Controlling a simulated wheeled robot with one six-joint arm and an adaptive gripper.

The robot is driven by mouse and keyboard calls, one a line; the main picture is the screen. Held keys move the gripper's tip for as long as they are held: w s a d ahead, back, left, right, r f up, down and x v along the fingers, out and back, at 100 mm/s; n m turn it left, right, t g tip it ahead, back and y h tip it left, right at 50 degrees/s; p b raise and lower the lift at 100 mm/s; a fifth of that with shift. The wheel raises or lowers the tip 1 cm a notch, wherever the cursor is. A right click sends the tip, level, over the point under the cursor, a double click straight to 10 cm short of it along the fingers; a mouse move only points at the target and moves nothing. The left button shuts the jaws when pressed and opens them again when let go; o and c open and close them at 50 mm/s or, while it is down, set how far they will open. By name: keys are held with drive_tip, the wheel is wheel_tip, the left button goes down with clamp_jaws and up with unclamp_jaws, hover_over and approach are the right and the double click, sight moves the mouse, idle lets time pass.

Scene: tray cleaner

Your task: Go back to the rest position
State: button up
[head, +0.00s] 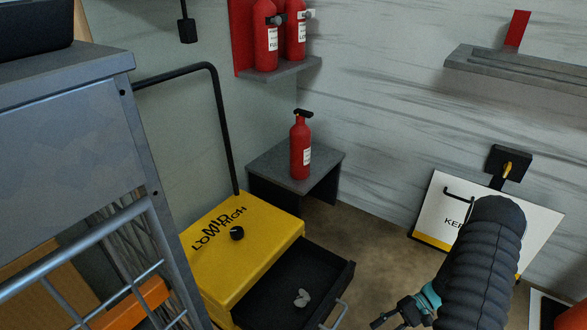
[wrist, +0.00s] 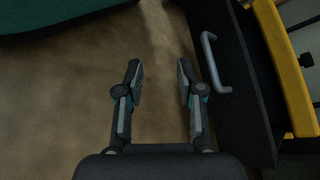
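My gripper (head: 398,312) is at the bottom right of the head view, at the end of my dark ribbed arm, to the right of the open drawer. In the wrist view my gripper (wrist: 160,82) has its two fingers apart with only brown floor between them, so it is open and empty. The drawer handle (wrist: 215,62) is just right of the right finger in the wrist view, apart from it.
A yellow machine (head: 240,252) with a black knob has its black drawer (head: 335,268) pulled out, with small grey pieces (head: 302,298) inside. A fire extinguisher (head: 300,148) stands on a grey table (head: 268,168). A grey cart (head: 70,130) is at left. Brown floor is clear beyond the drawer.

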wheel_tip(320, 180, up, 27)
drive_tip(key=s+a+t+h+p, duration=0.1)
drive_tip(key=s+t+h+p, duration=0.15)
drive_tip(key=h, duration=0.75)
drive_tip(key=s+a+r+n+t+h+p, duration=0.1)
drive_tip(key=s+a+r+t, duration=0.1)
drive_tip(key=r, duration=0.5)
drive_tip(key=s+a+r+n+t+p, duration=0.1)
drive_tip(key=s+a+r+n+t, duration=0.1)
drive_tip(key=r, duration=0.6)
drive_tip(key=s+a+r+n+t+h+p, duration=0.1)
drive_tip(key=s+a+r+t, duration=0.3)
drive_tip(key=r, duration=0.4)
drive_tip(key=shift+s+a+r+n+h+p, duration=0.2)
drive_tip(key=shift+s+a+n+h+p, duration=0.1)
drive_tip(key=shift+s+a+n+p, duration=0.15)
